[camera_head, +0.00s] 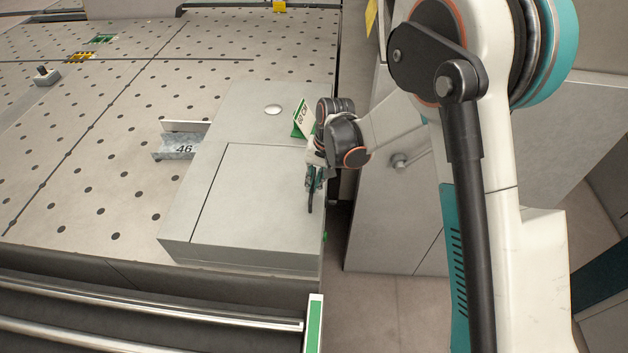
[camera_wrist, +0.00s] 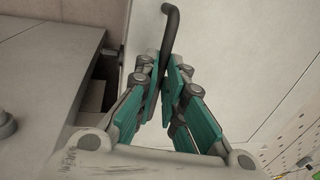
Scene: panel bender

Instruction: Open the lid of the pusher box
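The pusher box (camera_head: 240,256) is a light grey metal box at the corner of the perforated table in the head view. Its flat lid (camera_head: 250,195) lies closed, with thin seams at its back and left edges. A dark bent handle (camera_head: 310,202) is at the lid's right edge; it also shows in the wrist view (camera_wrist: 171,28). My gripper (camera_head: 317,178) is at this handle. In the wrist view my gripper (camera_wrist: 165,72) has its teal fingers closed together around the handle bar. The handle's lower part is hidden between the fingers.
A small bracket marked 46 (camera_head: 181,146) stands left of the box. A green-and-white sign (camera_head: 303,117) stands behind my gripper. A grey cabinet (camera_head: 390,200) with a knob is on the right, across a narrow gap. Metal rails (camera_head: 150,308) run along the front.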

